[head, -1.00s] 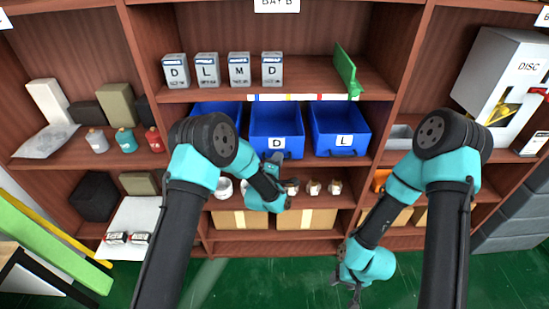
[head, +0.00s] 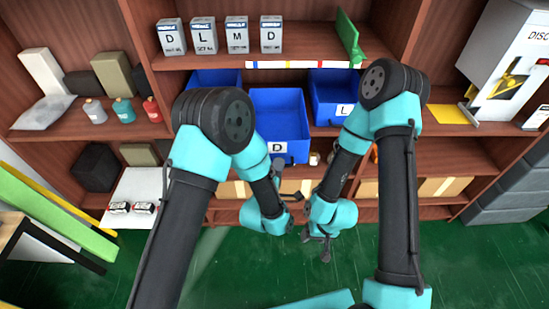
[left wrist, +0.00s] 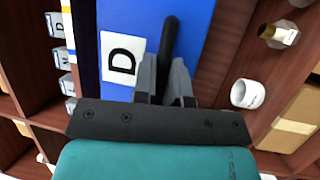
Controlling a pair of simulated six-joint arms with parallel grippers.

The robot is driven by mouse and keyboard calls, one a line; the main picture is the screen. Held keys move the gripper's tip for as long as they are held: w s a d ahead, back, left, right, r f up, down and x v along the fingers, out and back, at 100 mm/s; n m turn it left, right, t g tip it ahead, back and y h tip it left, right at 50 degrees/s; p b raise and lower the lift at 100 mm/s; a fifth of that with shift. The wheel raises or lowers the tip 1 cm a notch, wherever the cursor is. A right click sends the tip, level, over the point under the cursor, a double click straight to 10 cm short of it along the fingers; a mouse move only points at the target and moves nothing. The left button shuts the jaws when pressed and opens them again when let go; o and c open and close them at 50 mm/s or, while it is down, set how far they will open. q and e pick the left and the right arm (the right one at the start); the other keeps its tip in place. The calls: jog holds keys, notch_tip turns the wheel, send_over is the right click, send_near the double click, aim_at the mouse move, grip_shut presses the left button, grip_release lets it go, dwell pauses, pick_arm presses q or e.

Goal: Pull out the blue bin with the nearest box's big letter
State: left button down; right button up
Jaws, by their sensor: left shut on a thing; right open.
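Several white boxes stand in a row on the upper shelf, with big letters D (head: 171,37), L (head: 204,36), M (head: 237,35) and D (head: 271,35). Below are three blue bins. The middle one, the D bin (head: 278,112), sticks out past its neighbours. The L bin (head: 332,90) is at its right, partly behind my right arm. The left bin (head: 215,77) has its label hidden by my left arm. My left gripper (left wrist: 168,75) is shut on the D bin's dark handle (left wrist: 168,40), beside the D label. My right gripper (head: 318,246) is open and empty, low over the floor.
A green divider (head: 349,37) stands right of the boxes. Small jars and cartons sit on the shelf below the bins. A white DISC machine (head: 505,75) stands at the right. The green floor (head: 215,265) in front is clear.

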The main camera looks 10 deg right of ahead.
pick_arm(q)
jog(key=c, duration=1.2)
grip_release()
